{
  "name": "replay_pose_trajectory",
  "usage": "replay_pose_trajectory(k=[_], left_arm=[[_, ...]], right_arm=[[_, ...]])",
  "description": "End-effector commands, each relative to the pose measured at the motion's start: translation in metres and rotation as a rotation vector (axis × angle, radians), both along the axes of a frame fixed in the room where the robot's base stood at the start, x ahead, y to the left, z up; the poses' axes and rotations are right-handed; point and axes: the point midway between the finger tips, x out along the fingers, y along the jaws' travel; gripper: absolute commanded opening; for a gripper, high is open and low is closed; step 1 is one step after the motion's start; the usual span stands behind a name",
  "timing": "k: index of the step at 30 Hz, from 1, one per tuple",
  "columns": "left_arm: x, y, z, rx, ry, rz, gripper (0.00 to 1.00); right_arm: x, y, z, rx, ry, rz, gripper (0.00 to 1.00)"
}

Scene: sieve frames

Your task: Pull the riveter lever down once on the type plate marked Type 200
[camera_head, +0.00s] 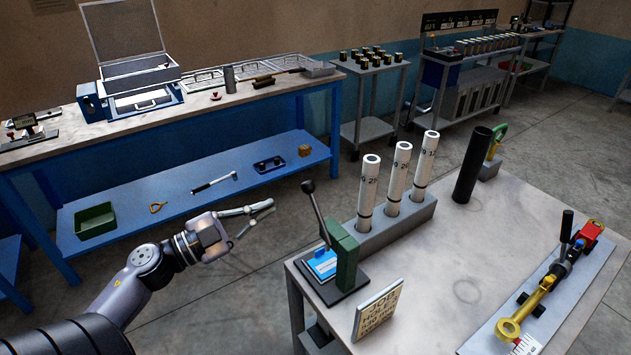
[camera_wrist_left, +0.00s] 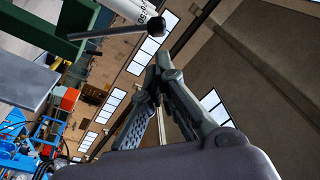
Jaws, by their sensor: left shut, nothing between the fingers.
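The riveter (camera_head: 345,252) stands at the left front corner of the near table, with a green upright and a dark base. Its lever (camera_head: 316,214) tilts up and to the left and ends in a black knob. A blue and white plate (camera_head: 322,263) lies on the riveter's base; its marking is too small to read. My left gripper (camera_head: 262,209) is shut and empty, left of the lever and apart from it. In the left wrist view my gripper fingers (camera_wrist_left: 158,75) meet close to a black knob on a grey rod (camera_wrist_left: 110,32). My right gripper is not in view.
A grey block (camera_head: 400,225) with white marked tubes stands behind the riveter. A lettered sign (camera_head: 377,310) stands in front of it. A black cylinder (camera_head: 472,165) and a yellow tool on a board (camera_head: 545,300) are to the right. Open floor lies left of the table.

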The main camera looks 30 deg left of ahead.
Motion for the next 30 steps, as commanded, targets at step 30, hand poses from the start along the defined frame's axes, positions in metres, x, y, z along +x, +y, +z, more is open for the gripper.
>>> replay_pose_trajectory(k=[30], left_arm=[[0.047, -0.062, 0.049, 0.075, -0.043, -0.094, 0.0]], right_arm=[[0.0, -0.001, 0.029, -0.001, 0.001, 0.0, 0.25]])
